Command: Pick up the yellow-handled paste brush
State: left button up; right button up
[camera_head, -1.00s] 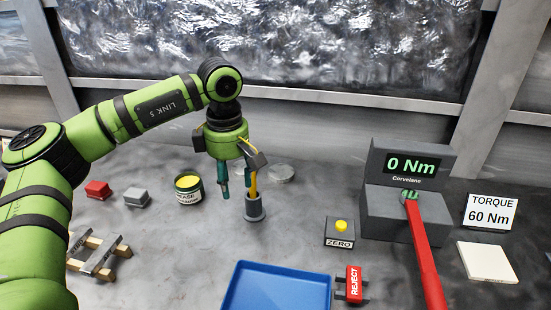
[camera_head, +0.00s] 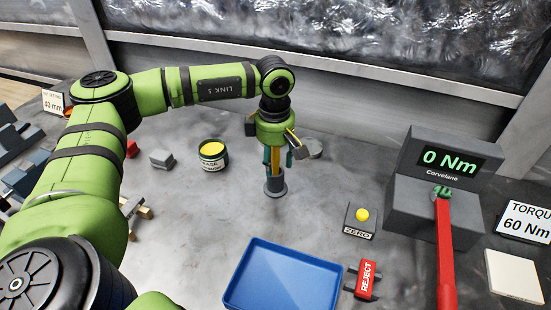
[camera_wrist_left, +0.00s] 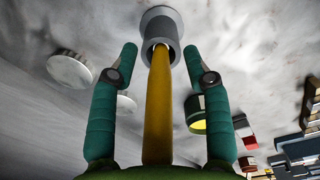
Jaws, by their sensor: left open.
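The yellow-handled paste brush (camera_wrist_left: 157,105) stands in a grey cylindrical holder (camera_wrist_left: 160,28), which hides its lower end. In the head view the holder (camera_head: 275,187) stands on the bench, and part of the yellow handle (camera_head: 275,158) shows above it. My left gripper (camera_wrist_left: 152,62) is open, with one teal finger on each side of the handle. Gaps show between the handle and both fingers in the wrist view. In the head view my left gripper (camera_head: 275,160) points down over the holder and hides much of the handle. My right gripper is not in view.
A grease pot (camera_head: 212,154) stands left of the holder, and a grey disc (camera_head: 313,147) lies behind it to the right. A blue tray (camera_head: 282,277) is in front. The zero button (camera_head: 361,217) and torque tester (camera_head: 432,160) with its red wrench (camera_head: 445,255) are right.

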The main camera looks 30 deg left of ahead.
pick_arm(q)
grip_shut()
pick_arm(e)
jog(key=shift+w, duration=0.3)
pick_arm(q)
jog(key=shift+w+r, duration=0.1)
jog(key=shift+r, duration=0.15)
notch_tip(320, 180, up, 9)
jog(key=b, duration=0.2)
jog(key=shift+f+b, duration=0.2)
jog(key=shift+b, duration=0.1)
jog(key=shift+r, duration=0.5)
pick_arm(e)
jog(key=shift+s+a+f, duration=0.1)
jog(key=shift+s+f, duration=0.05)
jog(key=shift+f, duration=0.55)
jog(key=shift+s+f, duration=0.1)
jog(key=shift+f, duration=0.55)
